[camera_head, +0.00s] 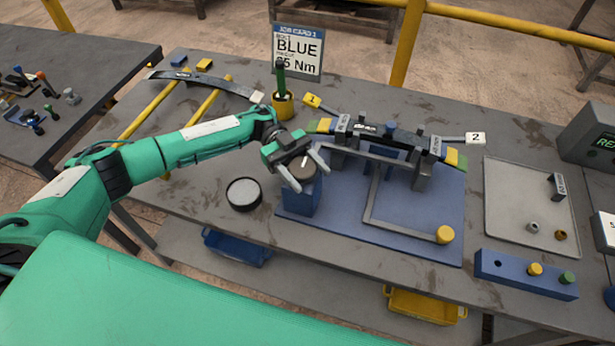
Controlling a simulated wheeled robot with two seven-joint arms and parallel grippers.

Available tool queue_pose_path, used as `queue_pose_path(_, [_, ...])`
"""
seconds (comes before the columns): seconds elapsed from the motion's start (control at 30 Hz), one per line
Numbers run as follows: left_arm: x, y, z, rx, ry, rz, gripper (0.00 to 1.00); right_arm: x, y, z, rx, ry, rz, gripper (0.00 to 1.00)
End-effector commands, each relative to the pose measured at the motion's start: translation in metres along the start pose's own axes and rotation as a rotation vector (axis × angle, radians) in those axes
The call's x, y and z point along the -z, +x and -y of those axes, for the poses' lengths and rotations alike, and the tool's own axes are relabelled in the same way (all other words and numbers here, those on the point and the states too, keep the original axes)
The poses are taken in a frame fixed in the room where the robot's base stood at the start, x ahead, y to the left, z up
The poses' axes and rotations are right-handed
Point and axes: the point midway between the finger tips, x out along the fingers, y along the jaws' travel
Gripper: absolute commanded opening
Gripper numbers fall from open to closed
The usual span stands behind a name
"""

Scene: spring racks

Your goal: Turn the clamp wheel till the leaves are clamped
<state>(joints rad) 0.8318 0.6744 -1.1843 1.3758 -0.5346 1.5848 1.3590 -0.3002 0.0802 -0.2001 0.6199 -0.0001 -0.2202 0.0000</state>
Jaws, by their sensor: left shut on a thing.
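The clamp wheel (302,170) is a small brownish disc with a pale mark, on top of a blue block (302,200) at the left of the blue fixture plate (345,225). My left gripper (306,174) is shut on it, with one pale finger on each side of the rim. The leaves (388,133) are a dark, slightly arched stack in the fixture, behind and right of the wheel, with green and yellow ends. Grey uprights stand around them. I cannot tell how tightly they are held. My right gripper is not in view.
A loose curved leaf (215,83) lies at the back left. A yellow cup (283,105) with a green tool stands behind the wheel. A black round dish (244,194) is left of the blue block. A grey tray (500,215) and blue peg block (510,272) lie right.

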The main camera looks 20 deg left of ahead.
Motion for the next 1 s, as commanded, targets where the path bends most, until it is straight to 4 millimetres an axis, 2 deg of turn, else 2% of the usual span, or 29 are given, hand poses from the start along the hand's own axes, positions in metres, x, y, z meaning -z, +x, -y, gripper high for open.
queue_pose_path(0.13, [-0.0004, -0.0007, -0.0002, -0.031, 0.001, -0.001, 0.36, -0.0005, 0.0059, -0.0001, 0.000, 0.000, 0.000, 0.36])
queue_pose_path(0.63, [0.0012, -0.0007, -0.0003, -0.044, 0.002, -0.001, 0.36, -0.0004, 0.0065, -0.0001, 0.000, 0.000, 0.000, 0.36])
queue_pose_path(0.67, [0.0012, -0.0007, -0.0003, -0.044, 0.002, -0.001, 0.64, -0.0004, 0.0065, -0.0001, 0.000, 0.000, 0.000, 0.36])
queue_pose_path(0.73, [0.0011, -0.0006, -0.0004, -0.044, 0.002, -0.001, 0.78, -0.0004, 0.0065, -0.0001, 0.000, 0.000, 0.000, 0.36])
queue_pose_path(1.0, [0.0004, -0.0004, -0.0005, -0.044, 0.001, -0.001, 0.80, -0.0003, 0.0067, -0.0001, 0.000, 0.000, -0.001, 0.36])
